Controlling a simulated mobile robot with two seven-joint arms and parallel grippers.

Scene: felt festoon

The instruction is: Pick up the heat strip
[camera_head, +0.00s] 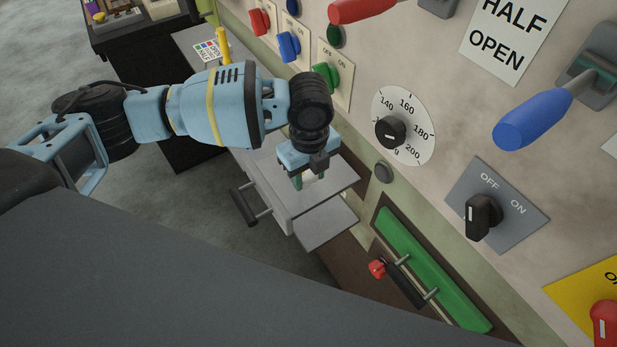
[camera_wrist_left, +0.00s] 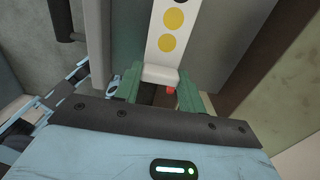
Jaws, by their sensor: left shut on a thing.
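The heat strip (camera_wrist_left: 168,42), white with yellow dots and a darker dot at the picture's top edge, runs up from between my left gripper's fingers in the left wrist view. My left gripper (camera_wrist_left: 160,88) is shut on its near end, where a pale block-like part sits between the green fingers. In the head view my left gripper (camera_head: 309,181) points down over a grey open drawer. There the strip is mostly hidden by the gripper. I cannot tell whether the strip still touches the drawer. My right gripper is not in view.
The grey drawer (camera_head: 272,184) juts from the panel, with a dark handle (camera_head: 244,206). The panel to the right carries a temperature dial (camera_head: 390,132), an off/on knob (camera_head: 484,216), and red and blue levers. A green drawer front (camera_head: 430,268) sits lower right. Open floor lies left.

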